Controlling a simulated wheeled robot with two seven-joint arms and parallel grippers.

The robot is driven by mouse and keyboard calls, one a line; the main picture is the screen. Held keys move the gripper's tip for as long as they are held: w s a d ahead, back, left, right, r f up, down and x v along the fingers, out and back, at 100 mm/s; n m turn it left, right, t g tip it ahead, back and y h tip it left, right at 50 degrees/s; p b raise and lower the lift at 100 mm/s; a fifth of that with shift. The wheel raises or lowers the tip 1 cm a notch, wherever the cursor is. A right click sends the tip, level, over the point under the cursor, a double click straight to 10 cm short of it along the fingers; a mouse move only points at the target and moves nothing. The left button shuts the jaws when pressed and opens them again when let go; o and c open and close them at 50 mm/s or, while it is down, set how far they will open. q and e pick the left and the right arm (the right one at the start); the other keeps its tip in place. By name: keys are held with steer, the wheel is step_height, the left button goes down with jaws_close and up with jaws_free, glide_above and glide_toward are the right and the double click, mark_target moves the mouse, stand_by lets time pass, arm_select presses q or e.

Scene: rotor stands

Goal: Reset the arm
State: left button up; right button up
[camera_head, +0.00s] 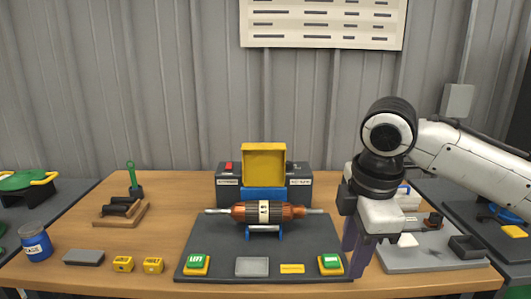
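My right arm (475,165) comes in from the right, bent, with its black-and-white wrist above the right part of the table. My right gripper (356,250) points down beside the right end of the dark rotor stand base (215,255). Its dark purple fingers overlap in this view, so I cannot tell if they are apart. I see nothing held in it. A copper-wound rotor (263,212) lies level on the blue stand (250,232), left of the gripper and apart from it. My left arm and gripper are not in view.
A dark box (300,185) with a yellow panel (264,164) stands behind the rotor. Green buttons (196,262) sit on the base. Yellow blocks (123,264), a grey block (84,257) and a blue jar (35,243) are at left. A grey plate (420,262) lies right of the gripper.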

steer(key=s+a+f+m+t+y, duration=0.1)
steer(key=a+f+m+y, duration=0.25)
steer(key=a+f, duration=0.65)
steer(key=s+a+f+m+t+y, duration=0.2)
steer(key=a+f+m+y, duration=0.3)
steer(key=f, duration=0.9)
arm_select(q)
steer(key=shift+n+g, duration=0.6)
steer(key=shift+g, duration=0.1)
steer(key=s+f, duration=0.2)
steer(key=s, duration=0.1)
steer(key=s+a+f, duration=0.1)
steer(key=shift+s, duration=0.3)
arm_select(e)
steer(key=s+d+f+m+t+h, duration=0.3)
steer(key=s+d+f+m+h, duration=0.3)
steer(key=s+d+f, duration=1)
steer(key=shift+s+d+f+m, duration=0.4)
steer(key=shift+s+f+m, duration=0.35)
steer(key=shift+s, duration=0.45)
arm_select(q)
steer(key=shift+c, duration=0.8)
